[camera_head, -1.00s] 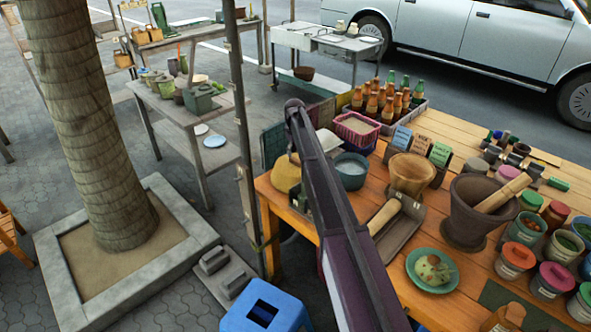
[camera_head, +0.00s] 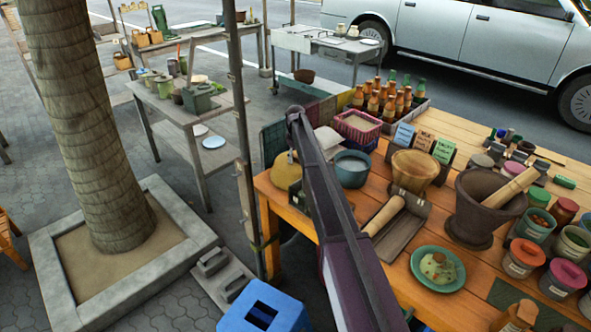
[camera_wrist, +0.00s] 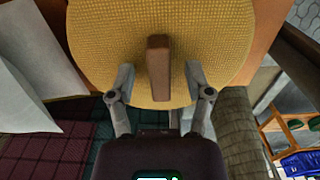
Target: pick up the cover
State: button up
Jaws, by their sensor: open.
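The cover (camera_wrist: 215,40) is a round, yellow woven piece with a brown wooden handle (camera_wrist: 158,68) standing up at its middle. It fills the upper part of the wrist view. My gripper (camera_wrist: 160,72) is open, with one finger on each side of the handle and a gap to each. I cannot tell how far down the fingers reach. In the head view the cover (camera_head: 284,172) sits at the table's left end, partly hidden by my arm. The gripper itself is hidden there.
On the wooden table (camera_head: 470,125), a blue-grey bowl (camera_head: 352,169), a pink basket (camera_head: 357,127) and a wooden mortar (camera_head: 412,171) stand right of the cover. Dark checked cloth (camera_wrist: 50,145) lies close by in the wrist view. A metal post (camera_head: 240,130) rises at the table's left.

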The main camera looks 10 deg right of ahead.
jog(key=shift+f, duration=0.1)
jog(key=shift+c, duration=0.2)
dwell(0.4)
grip_shut()
